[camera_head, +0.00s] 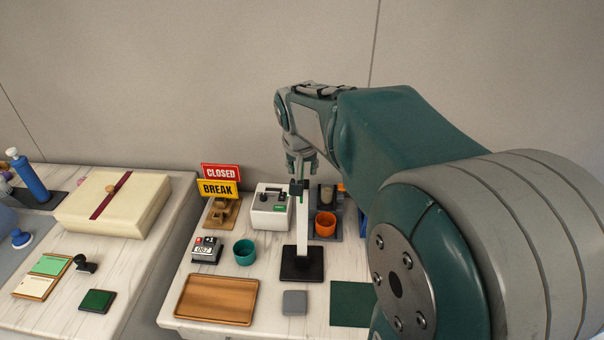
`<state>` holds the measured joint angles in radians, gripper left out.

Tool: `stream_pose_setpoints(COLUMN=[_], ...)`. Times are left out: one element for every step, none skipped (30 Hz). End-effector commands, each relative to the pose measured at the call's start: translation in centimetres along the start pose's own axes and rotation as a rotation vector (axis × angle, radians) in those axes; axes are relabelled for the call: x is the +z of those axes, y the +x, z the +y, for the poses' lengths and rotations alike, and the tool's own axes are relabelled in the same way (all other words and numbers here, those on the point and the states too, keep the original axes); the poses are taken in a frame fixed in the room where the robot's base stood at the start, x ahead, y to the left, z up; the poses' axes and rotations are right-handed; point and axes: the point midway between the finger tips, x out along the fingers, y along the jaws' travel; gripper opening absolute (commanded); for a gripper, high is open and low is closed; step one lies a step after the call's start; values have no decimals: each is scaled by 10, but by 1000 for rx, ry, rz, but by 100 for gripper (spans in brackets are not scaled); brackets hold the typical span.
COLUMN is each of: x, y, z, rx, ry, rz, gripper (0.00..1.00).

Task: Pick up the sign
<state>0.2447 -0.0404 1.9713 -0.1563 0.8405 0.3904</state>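A red sign reading CLOSED (221,172) and, in front of it and a little lower, a yellow sign reading BREAK (216,189) stand upright at the back left of the right-hand marble table. A brown wooden stand or block (221,211) is just below them. Their supports are partly hidden. My gripper (298,178) points down at the top of a white post on a black base (302,263), to the right of the signs and apart from them. The fingers are small and overlap the post's dark top, so their opening is unclear.
Nearby are a white box device (272,205), an orange cup (325,223), a teal cup (244,252), a counter device (206,249) and a wooden tray (217,300). A wall stands behind. My arm hides the table's right side. A second table with a cream box (113,205) lies left.

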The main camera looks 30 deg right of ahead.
Motion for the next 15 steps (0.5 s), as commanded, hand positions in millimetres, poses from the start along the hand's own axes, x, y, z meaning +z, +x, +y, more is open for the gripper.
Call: stream_pose_setpoints(x=[0, 0, 1, 1, 1, 1, 1, 1, 1, 1, 1, 1, 1, 1, 1], y=[1, 1, 2, 2, 2, 2, 2, 2, 2, 2, 2, 2, 2, 2, 2], z=[0, 0, 0, 0, 0, 0, 0, 0, 0, 0, 0, 0, 0, 0, 0], rx=[0, 0, 0, 0, 0, 0, 0, 0, 0, 0, 0, 0, 0, 0, 0], ry=[0, 0, 0, 0, 0, 0, 0, 0, 0, 0, 0, 0, 0, 0, 0], rz=[-1, -1, -1, -1, -1, -1, -1, -1, 0, 0, 0, 0, 0, 0, 0], gripper=[49, 49, 49, 49, 49, 49, 49, 49, 49, 49, 49, 49, 44, 31, 13])
